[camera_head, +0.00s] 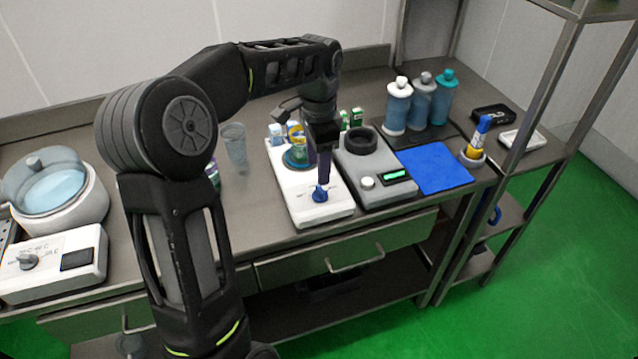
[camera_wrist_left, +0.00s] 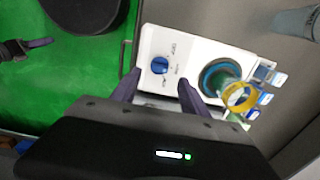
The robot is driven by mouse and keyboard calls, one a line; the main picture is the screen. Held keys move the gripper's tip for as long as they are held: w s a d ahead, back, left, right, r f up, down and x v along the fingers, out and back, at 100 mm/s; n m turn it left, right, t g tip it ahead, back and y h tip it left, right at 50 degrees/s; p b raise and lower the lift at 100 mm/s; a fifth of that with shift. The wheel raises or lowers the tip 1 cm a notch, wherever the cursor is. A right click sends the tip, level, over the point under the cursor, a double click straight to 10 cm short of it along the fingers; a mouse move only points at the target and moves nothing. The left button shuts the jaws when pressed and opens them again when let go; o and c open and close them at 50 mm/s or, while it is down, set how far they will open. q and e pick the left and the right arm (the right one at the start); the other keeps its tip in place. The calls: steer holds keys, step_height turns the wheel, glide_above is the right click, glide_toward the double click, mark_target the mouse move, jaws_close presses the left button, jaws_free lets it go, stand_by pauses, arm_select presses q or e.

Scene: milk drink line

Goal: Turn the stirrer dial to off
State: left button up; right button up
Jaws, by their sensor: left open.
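The stirrer is a white box (camera_head: 298,208) on the steel counter, and it also shows in the left wrist view (camera_wrist_left: 205,52). Its blue dial (camera_head: 320,194) is on the end near the counter's front edge; the dial also shows in the left wrist view (camera_wrist_left: 160,65), with small printed marks around it too blurred to read surely. A vessel with a yellow ring (camera_wrist_left: 238,96) stands at the stirrer's round plate. My left gripper (camera_head: 322,180) points down at the dial. In the wrist view its open fingers (camera_wrist_left: 160,77) lie to either side of the dial, with nothing between them; contact cannot be told.
A grey device with a green display (camera_head: 395,176) stands just right of the stirrer. Beyond are a blue mat (camera_head: 435,167) and several bottles (camera_head: 421,102). A clear cup (camera_head: 235,145) stands left. A white-and-grey heater unit (camera_head: 62,262) is far left. A drawer handle (camera_head: 355,262) juts out below.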

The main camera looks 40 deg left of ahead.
mark_target(318, 189)
arm_select(q)
step_height(318, 189, down, 7)
steer(key=shift+r+p, duration=0.1)
steer(key=shift+p, duration=0.25)
steer(key=shift+c, duration=0.4)
jaws_close()
